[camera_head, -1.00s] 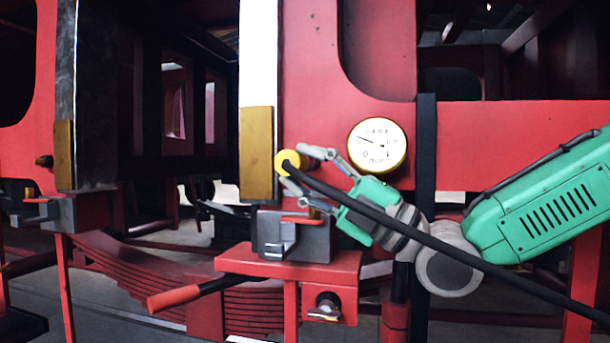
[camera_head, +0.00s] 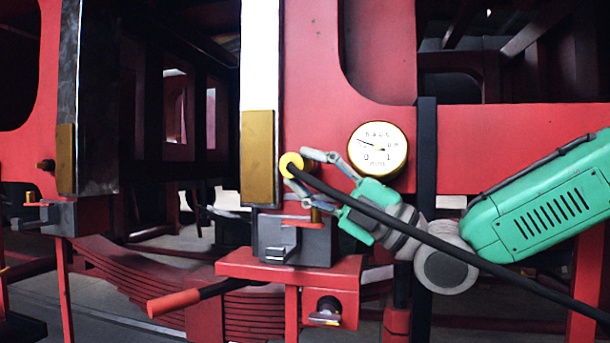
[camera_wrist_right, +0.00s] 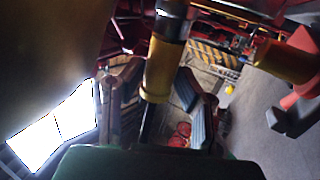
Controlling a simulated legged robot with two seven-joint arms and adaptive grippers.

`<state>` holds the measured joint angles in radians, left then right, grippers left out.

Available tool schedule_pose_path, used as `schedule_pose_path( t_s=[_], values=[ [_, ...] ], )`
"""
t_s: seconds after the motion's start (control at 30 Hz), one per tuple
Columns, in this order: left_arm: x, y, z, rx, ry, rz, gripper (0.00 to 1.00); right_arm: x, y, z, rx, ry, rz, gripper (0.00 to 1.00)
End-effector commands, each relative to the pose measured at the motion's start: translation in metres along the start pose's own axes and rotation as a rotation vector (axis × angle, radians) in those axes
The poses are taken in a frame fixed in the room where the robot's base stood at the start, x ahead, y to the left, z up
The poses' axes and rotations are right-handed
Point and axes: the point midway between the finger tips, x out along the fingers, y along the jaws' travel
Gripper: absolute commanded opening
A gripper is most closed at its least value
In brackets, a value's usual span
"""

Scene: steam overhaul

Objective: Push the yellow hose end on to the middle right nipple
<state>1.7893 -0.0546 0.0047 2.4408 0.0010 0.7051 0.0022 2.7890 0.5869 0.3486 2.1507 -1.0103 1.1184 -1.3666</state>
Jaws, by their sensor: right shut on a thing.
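The yellow hose end (camera_head: 291,166) is in front of the right brass plate's edge in the head view. Its black hose (camera_head: 400,230) runs down to the right. My right gripper (camera_head: 297,170) is shut on the hose end. In the right wrist view, the yellow hose end (camera_wrist_right: 161,70) lies between my fingers, with a dark cylinder (camera_wrist_right: 172,25) beyond its far end. I cannot tell whether that cylinder is the middle right nipple or whether the hose end is on it. The nipple is not clearly seen in the head view. My left gripper is not in view.
A round gauge (camera_head: 378,148) is just right of my right gripper. The brass plate (camera_head: 258,158) is to the left. Below are a grey valve block (camera_head: 290,245) with a red lever and a red-handled bar (camera_head: 175,300). A similar block (camera_head: 50,217) stands far left.

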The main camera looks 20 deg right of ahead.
Motion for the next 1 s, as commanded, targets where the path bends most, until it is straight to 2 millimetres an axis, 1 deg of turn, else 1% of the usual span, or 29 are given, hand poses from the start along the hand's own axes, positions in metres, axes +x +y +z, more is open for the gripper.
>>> schedule_pose_path(
  t_s=[0.5, 0.83, 0.87, 0.9, 1.0],
  values=[
    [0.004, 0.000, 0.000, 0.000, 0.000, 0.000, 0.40, 0.002, 0.000, 0.017, -0.003, -0.002, 0.002, 0.00],
    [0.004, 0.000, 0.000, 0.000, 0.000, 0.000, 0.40, 0.003, 0.001, 0.020, -0.004, -0.004, 0.003, 0.00],
    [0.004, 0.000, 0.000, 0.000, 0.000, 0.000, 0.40, 0.003, 0.001, 0.021, -0.004, -0.004, 0.003, 0.39],
    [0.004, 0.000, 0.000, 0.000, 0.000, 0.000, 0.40, 0.003, 0.001, 0.021, -0.004, -0.004, 0.004, 0.53],
    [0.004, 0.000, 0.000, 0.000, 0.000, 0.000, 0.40, 0.003, 0.001, 0.021, -0.005, -0.004, 0.004, 0.53]
  ],
)
